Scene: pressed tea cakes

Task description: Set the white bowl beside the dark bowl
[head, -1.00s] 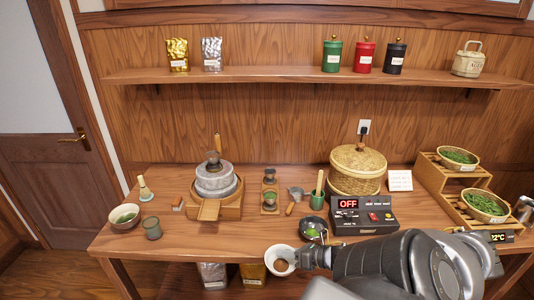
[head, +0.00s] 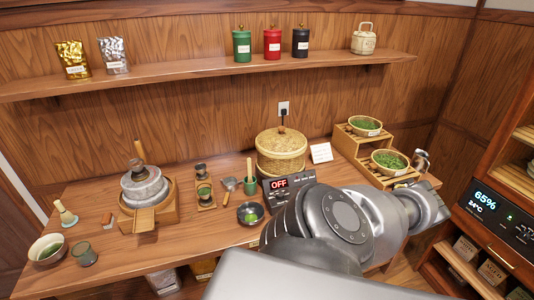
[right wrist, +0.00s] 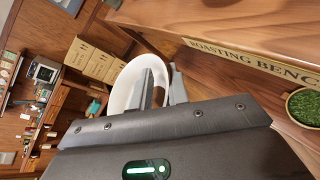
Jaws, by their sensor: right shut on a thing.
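The white bowl (right wrist: 122,84) shows in the right wrist view, held in my right gripper (right wrist: 155,92), which is shut on its rim. The bowl is off the bench, near the "Roasting Bench" edge. In the head view the bowl is not visible; my right arm stretches to the right past the bench's right part. The dark bowl (head: 250,213), with something green in it, sits on the bench just left of the black control box. The held bowl is well apart from it. My left gripper is not in view.
The black box (head: 289,184) reading OFF and a lidded basket (head: 281,151) stand right of the dark bowl. A whisk cup (head: 249,184) is behind it. A stone mill (head: 145,190) is farther left. Bare bench (head: 205,232) lies left of the dark bowl.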

